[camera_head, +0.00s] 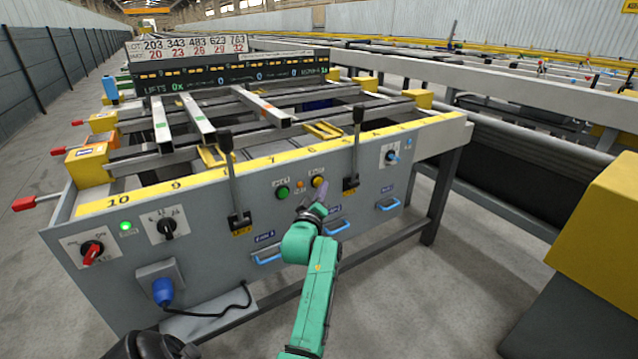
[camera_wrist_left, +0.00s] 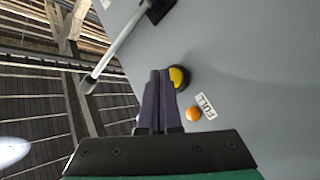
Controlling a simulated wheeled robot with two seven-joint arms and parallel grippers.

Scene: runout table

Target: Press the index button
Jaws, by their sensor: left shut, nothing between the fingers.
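On the grey front panel are a green push button (camera_head: 282,192) and a yellow push button (camera_head: 318,181), with a small orange lamp (camera_head: 300,187) between them. The labels above the buttons are too small to read, so I cannot tell which is marked index. My left gripper (camera_head: 322,188) is shut and empty, its tips close to the yellow button. In the left wrist view the shut fingers (camera_wrist_left: 160,72) partly overlap the yellow button (camera_wrist_left: 179,77) in its black ring; contact cannot be told. The orange lamp (camera_wrist_left: 193,114) sits beside a FULL label. My right gripper is not in view.
Black-handled levers stand on both sides of the buttons, left (camera_head: 232,185) and right (camera_head: 354,150). Blue handles (camera_head: 336,229) stick out low on the panel. A red rotary switch (camera_head: 92,252) and blue plug (camera_head: 163,291) are at left. Steel bars (camera_head: 200,122) lie on the table behind.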

